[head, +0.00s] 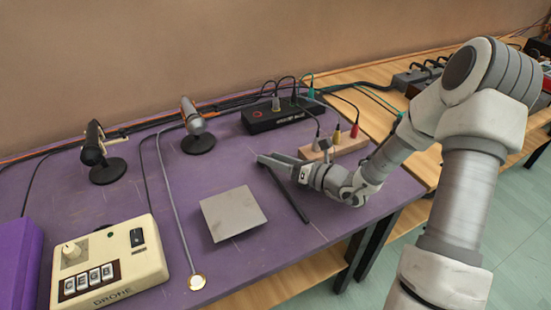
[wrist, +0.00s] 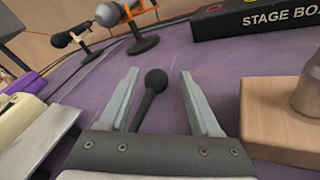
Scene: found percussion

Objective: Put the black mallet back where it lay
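The black mallet (head: 288,195) lies on the purple table, a dark stick slanting just right of the grey square plate (head: 233,213). In the wrist view the mallet's round head (wrist: 156,80) shows between the fingers, with its handle running back under the palm. My gripper (head: 263,159) is low over the table at the mallet's far end. It also shows in the wrist view (wrist: 158,73), open, with a clear gap on both sides of the mallet. The fingers hide part of the mallet in the head view.
A wooden block (head: 340,147) with plugged cables stands close right of my gripper. The black stage box (head: 284,117) is behind it. Two microphones (head: 195,130) (head: 100,155), a cream drone box (head: 108,265) and a thin rod (head: 171,205) are to the left.

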